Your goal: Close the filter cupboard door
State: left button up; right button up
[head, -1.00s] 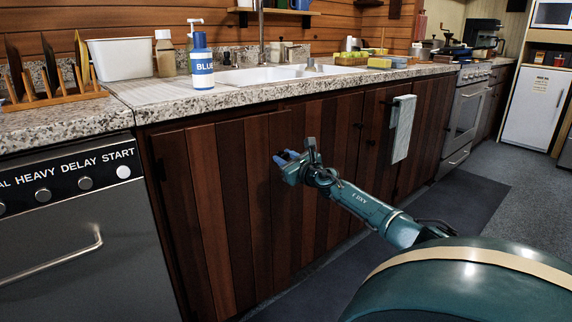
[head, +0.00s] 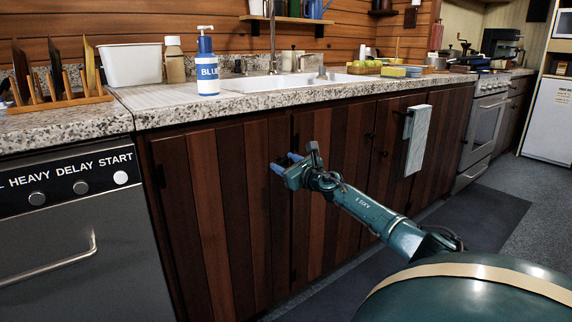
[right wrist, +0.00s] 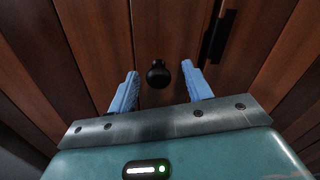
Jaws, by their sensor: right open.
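Dark wood cupboard doors run under the sink counter in the head view. No label marks which is the filter cupboard. The left cupboard door (head: 215,215) has a dark hinge at its left edge and looks shut or nearly so. My right gripper (head: 283,165) is in front of the doors, near this door's right edge. In the right wrist view, its two blue fingers (right wrist: 158,72) are open and empty. A round black knob (right wrist: 158,74) on a wood panel shows between them; I cannot tell if they touch it. My left gripper is out of view.
A dishwasher (head: 60,225) stands at the left. A towel (head: 417,140) hangs on the cupboard front to the right. A blue-and-white bottle (head: 207,75) stands on the counter (head: 160,112). An oven (head: 485,130) is farther right. Floor is clear beyond the dark mat (head: 475,215).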

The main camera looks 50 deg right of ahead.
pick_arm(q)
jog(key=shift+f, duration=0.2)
pick_arm(e)
jog(key=shift+s+a, duration=0.1)
jog(key=shift+s, duration=0.05)
jog(key=shift+s+a, duration=0.1)
jog(key=shift+s, duration=0.45)
pick_arm(q)
jog(key=p, duration=0.2)
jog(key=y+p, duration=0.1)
jog(key=p, duration=0.1)
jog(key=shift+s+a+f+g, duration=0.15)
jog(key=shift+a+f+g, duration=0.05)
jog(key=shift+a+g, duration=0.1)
pick_arm(e)
jog(key=v, duration=1.1)
jog(key=shift+s, duration=0.35)
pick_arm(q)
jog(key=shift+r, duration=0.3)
pick_arm(e)
jog(key=shift+a, duration=0.15)
